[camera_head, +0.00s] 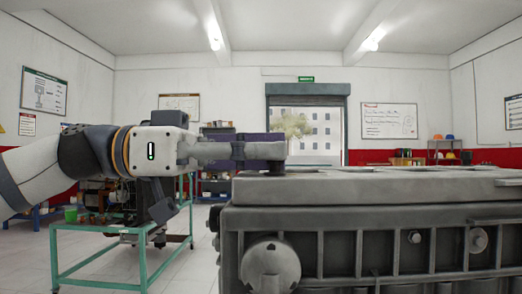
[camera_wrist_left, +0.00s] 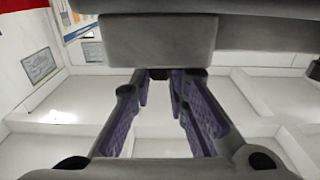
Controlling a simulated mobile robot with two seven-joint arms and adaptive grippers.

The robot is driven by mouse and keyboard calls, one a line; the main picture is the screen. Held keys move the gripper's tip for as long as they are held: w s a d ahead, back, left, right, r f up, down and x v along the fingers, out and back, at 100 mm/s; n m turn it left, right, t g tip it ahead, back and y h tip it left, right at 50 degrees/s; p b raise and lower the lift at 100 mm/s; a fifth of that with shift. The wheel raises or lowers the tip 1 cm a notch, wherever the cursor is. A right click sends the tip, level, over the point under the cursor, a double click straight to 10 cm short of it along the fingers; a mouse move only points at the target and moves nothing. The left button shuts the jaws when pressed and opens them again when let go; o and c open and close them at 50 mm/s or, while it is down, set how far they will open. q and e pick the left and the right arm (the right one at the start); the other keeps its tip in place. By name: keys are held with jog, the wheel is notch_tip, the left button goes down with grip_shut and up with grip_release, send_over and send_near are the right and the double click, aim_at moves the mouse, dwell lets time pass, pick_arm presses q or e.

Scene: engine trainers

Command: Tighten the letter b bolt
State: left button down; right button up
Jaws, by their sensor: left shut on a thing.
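My left gripper (camera_head: 264,151) reaches in from the left, level, over the top left end of the grey engine block (camera_head: 375,188). No letter b mark can be read, and the fingers hide most of the bolt. My right gripper is in neither view.
A green-framed stand (camera_head: 100,284) with dark parts is at the left, behind my arm. Shelves (camera_head: 445,148) with helmets stand at the back right. The engine fills the lower right. The floor (camera_head: 195,275) between stand and engine is clear.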

pick_arm(q)
jog(key=c, duration=1.5)
grip_release()
jog(key=shift+c, duration=0.2)
jog(key=a, duration=1.2)
jog(key=shift+w, duration=0.1)
